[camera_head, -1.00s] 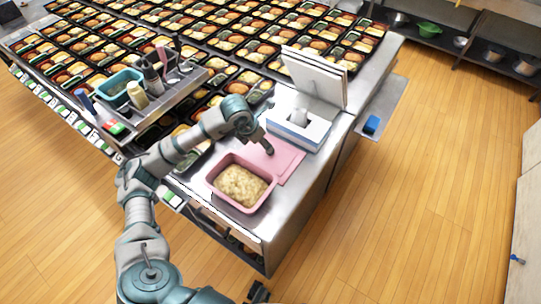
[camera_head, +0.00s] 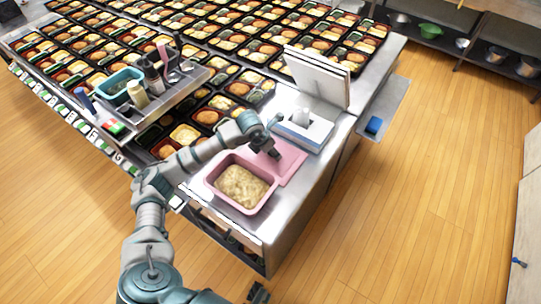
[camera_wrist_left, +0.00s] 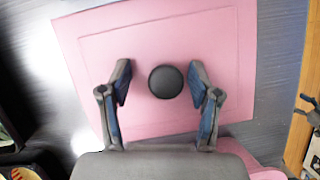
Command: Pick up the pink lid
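The pink lid (camera_head: 292,163) lies flat on the steel counter, behind a pink container (camera_head: 213,173) of pale food. In the left wrist view the lid (camera_wrist_left: 90,40) fills most of the picture, with a round black knob (camera_wrist_left: 165,82) in its middle. My left gripper (camera_head: 274,153) is low over the lid. In the left wrist view its fingers (camera_wrist_left: 160,84) are open, one on each side of the knob, with gaps to both. A dark piece at the bottom edge of the head view looks like my right gripper (camera_head: 258,293); its fingers cannot be made out.
A white-and-blue box (camera_head: 318,134) stands just behind the lid, with an upright white panel (camera_head: 318,82) behind it. A raised steel shelf (camera_head: 150,108) with bottles and a teal tub is at the left. Many bento trays cover the back. Open wooden floor lies right.

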